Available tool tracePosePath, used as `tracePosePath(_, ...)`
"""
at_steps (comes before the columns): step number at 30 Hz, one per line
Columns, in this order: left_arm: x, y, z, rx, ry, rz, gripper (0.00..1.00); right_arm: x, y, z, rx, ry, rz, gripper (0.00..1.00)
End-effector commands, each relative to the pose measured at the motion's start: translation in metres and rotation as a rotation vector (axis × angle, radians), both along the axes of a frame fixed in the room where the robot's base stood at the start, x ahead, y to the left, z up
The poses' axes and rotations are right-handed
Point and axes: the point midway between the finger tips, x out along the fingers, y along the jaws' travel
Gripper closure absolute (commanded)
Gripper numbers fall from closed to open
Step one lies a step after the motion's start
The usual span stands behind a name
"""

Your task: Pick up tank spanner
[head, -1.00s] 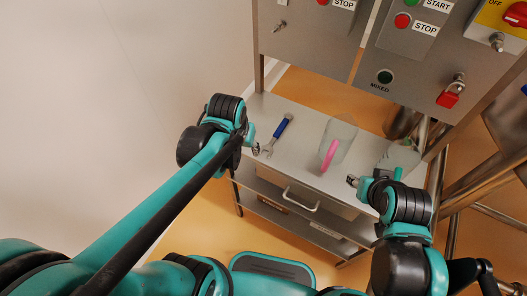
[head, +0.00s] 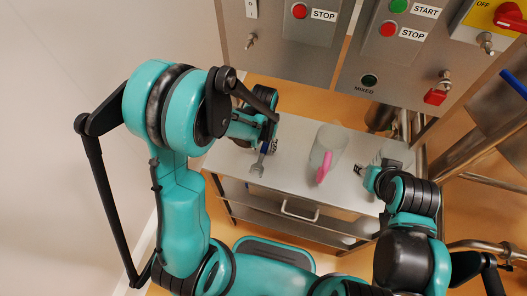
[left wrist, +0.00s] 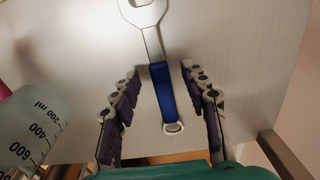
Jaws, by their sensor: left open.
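The tank spanner lies flat on the grey table; in the head view its metal jaw end (head: 257,168) shows, with part of its blue handle beside my gripper. In the left wrist view its blue handle (left wrist: 162,90) lies between my fingers, jaw end at the top and ring end below. My left gripper (head: 271,146) is over the handle, its fingers open on both sides (left wrist: 159,72) with gaps to the handle. My right gripper (head: 361,171) is beside the clear vessel at right; it is too small to tell its opening.
A clear jug (head: 330,141) with a pink handle stands right of the spanner; its scale shows in the left wrist view (left wrist: 35,130). Another clear vessel (head: 397,152) stands further right. The table (head: 290,185) has a drawer handle below. Control panels (head: 310,40) rise behind.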

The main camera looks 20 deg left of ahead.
Motion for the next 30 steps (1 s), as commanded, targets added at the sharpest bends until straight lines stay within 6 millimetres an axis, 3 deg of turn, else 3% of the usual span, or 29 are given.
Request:
tracePosePath(3, 0.0, 0.0, -0.01, 0.0, 0.0, 0.0, 0.55, 0.0, 0.0, -0.003, 0.0, 0.0, 0.0, 0.6)
tracePosePath(10, 0.0, 0.0, -0.01, 0.0, 0.0, -0.001, 0.55, 0.0, 0.0, -0.002, 0.0, 0.0, 0.0, 0.6)
tracePosePath(15, 0.0, 0.0, -0.01, 0.0, 0.0, -0.001, 1.0, 0.0, 0.0, -0.002, 0.0, 0.0, 0.0, 0.6)
tracePosePath(25, 0.0, 0.0, -0.009, 0.0, -0.001, -0.001, 1.0, 0.0, 0.0, -0.002, 0.0, 0.0, 0.0, 0.6)
tracePosePath(30, 0.0, 0.0, 0.012, 0.0, -0.001, -0.001, 1.0, 0.0, 0.0, 0.005, 0.0, 0.0, 0.0, 0.6)
